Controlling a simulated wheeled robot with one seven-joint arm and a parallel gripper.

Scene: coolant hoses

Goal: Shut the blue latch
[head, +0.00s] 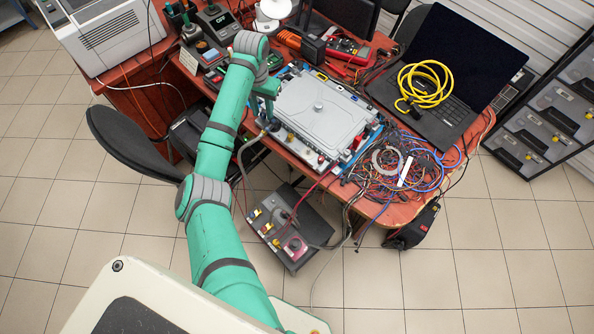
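A silver-grey lidded unit (320,110) lies on the reddish table, on a base with blue and yellow parts along its edges. Small blue parts show at its far edge (321,76) and its right edge (371,129). I cannot tell which is the blue latch, or whether it is open or shut. My teal arm reaches over the table from below. My gripper (268,108) points down at the left edge of the unit, close to small fittings there. Its fingers are too small and partly hidden to tell whether they are open, touching or holding anything.
A grey hose (246,152) runs down by the unit's lower left corner. A dark box with connectors (291,228) stands on the floor. Tangled wires (395,165), a laptop with a yellow cable coil (425,84), and tools crowd the table. A black chair (130,145) stands left.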

